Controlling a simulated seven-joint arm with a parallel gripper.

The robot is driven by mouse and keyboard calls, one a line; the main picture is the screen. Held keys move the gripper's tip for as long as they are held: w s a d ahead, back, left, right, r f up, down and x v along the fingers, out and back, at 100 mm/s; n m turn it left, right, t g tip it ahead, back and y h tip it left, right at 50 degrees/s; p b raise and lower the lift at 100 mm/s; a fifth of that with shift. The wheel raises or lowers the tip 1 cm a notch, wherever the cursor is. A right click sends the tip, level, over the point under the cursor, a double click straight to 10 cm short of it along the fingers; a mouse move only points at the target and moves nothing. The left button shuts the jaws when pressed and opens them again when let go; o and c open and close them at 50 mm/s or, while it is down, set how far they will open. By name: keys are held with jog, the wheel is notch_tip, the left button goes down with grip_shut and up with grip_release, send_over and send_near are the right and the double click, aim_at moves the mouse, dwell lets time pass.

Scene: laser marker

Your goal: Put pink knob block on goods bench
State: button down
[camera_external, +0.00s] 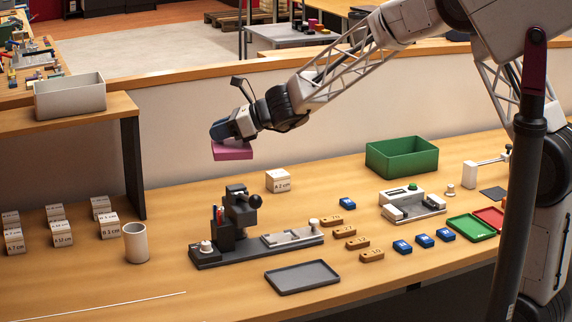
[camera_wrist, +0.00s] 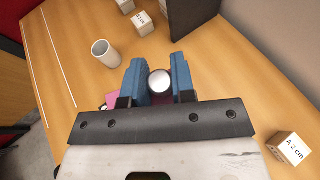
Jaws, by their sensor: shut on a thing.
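The pink knob block (camera_external: 232,151) hangs in the air above the wooden workbench, to the left of the picture's middle in the external view. My gripper (camera_external: 222,133) is above it and shut on it. In the wrist view, the blue fingers of my gripper (camera_wrist: 160,80) close on either side of a pale round knob (camera_wrist: 160,84). A bit of the block's pink body (camera_wrist: 112,98) shows beside the left finger; the rest is hidden by the gripper. No bench is labelled as the goods bench, so I cannot tell which one it is.
Below the block stand a dark marking device (camera_external: 235,225) and an A 2 cm block (camera_external: 278,181). A white cup (camera_external: 136,242) and several labelled blocks are left. A raised shelf (camera_external: 70,110) holds a grey bin (camera_external: 70,97). A green bin (camera_external: 402,157) stands right. A grey table (camera_external: 285,37) is behind.

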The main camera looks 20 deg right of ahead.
jog(key=s+a+f+n+g+y, duration=0.1)
jog(key=s+a+n+g, duration=0.25)
jog(key=s+a, duration=2.2)
notch_tip(320, 180, down, 15)
jog(key=shift+w+f+m, duration=0.15)
jog(key=shift+w+m, duration=0.05)
jog(key=shift+m, duration=0.15)
jog(key=shift+w+a+f, duration=0.25)
jog(key=shift+w+a, duration=1.5)
jog(key=shift+a, duration=0.25)
jog(key=shift+w+a+f, duration=0.25)
jog(key=shift+w+a, duration=1.55)
jog(key=shift+a, duration=0.25)
jog(key=shift+w+a+f, duration=0.25)
jog(key=shift+w+a, duration=1.5)
jog(key=shift+a, duration=0.25)
jog(key=shift+f, duration=1.75)
